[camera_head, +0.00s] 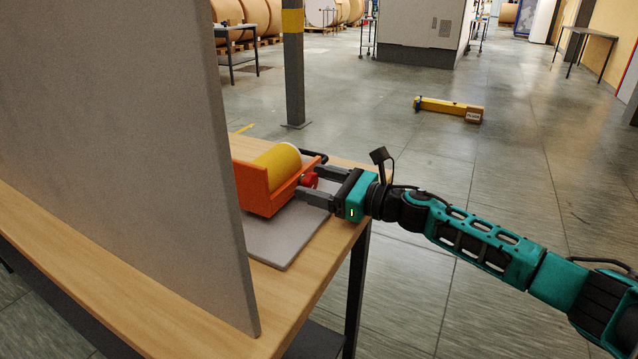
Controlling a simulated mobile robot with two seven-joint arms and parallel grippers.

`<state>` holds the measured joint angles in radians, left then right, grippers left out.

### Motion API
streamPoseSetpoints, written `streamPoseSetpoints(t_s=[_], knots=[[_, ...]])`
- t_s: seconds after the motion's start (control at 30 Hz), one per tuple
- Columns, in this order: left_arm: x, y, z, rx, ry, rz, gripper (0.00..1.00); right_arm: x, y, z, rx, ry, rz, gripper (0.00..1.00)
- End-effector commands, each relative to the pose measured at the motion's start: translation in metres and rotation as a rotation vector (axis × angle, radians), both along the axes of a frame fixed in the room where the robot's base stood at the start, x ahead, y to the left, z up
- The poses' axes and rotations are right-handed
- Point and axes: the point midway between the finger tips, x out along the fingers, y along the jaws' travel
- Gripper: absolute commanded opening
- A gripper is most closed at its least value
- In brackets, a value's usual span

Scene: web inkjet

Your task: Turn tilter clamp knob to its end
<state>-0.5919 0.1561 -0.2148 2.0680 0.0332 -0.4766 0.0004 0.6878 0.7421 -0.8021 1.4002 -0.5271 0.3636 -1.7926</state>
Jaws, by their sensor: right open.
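The tilter is an orange cradle (266,199) holding a yellow roll (277,166) on a grey plate (284,237) on the wooden table. A red clamp knob (309,180) sits at the cradle's right side. My right gripper (308,183) comes in from the right with its two grey fingers open, one on the far side and one on the near side of the knob. I cannot tell whether the fingers touch it. A dark handle (316,155) shows just behind the far finger. My left gripper is not in view.
A tall grey panel (120,130) stands on the table (285,293) at the left and hides part of the tabletop and the cradle's left side. A dark post (293,80) stands behind the table. A yellow beam-like object (445,106) lies on the open floor beyond.

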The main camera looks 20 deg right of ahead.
Motion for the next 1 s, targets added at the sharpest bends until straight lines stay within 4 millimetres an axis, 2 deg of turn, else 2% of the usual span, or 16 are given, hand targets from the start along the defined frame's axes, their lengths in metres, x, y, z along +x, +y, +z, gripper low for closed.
streamPoseSetpoints(t_s=[0.1, 0.67, 1.0], knots=[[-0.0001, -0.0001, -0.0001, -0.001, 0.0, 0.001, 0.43, -0.0001, -0.0002, 0.0, 0.0, 0.0, 0.0, 0.68], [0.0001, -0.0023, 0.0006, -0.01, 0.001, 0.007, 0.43, -0.0003, -0.0006, -0.0001, 0.0, 0.0, 0.0, 0.14], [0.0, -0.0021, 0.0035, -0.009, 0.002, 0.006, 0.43, -0.0001, -0.0009, 0.0005, 0.042, 0.041, -0.001, 0.14]])
